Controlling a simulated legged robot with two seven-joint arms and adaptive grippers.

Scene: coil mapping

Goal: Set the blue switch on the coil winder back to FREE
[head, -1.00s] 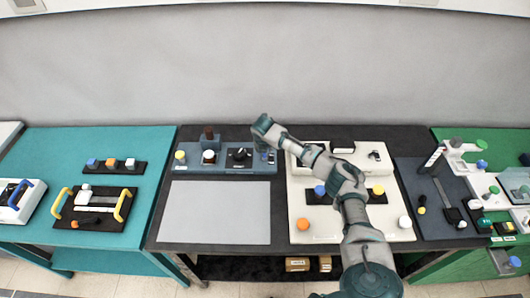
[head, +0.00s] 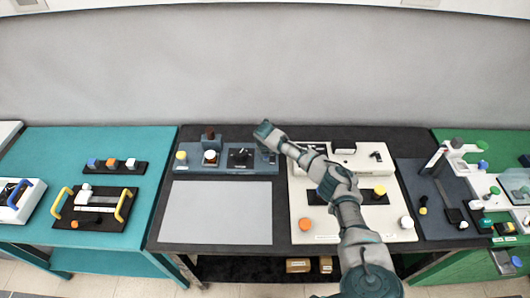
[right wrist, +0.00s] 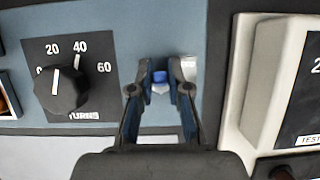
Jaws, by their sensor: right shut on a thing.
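The coil winder (head: 185,168) is a blue-grey panel at the back of the dark middle table. Its blue switch (right wrist: 160,77) shows between my fingertips in the right wrist view, with a light plate around it. My right gripper (right wrist: 160,88) points down at the panel's right end and is shut on the blue switch, one finger on each side. The fingers hide part of it, and I cannot read its labels. In the head view my right gripper (head: 268,153) is small and covers the switch. My left gripper is not in view.
A black TURNS dial (right wrist: 61,89) is left of the gripper. A cream panel (right wrist: 262,80) with a raised block stands close on the right. A grey mat (head: 215,212) in front of the winder is bare. A teal table (head: 50,150) stands at the left.

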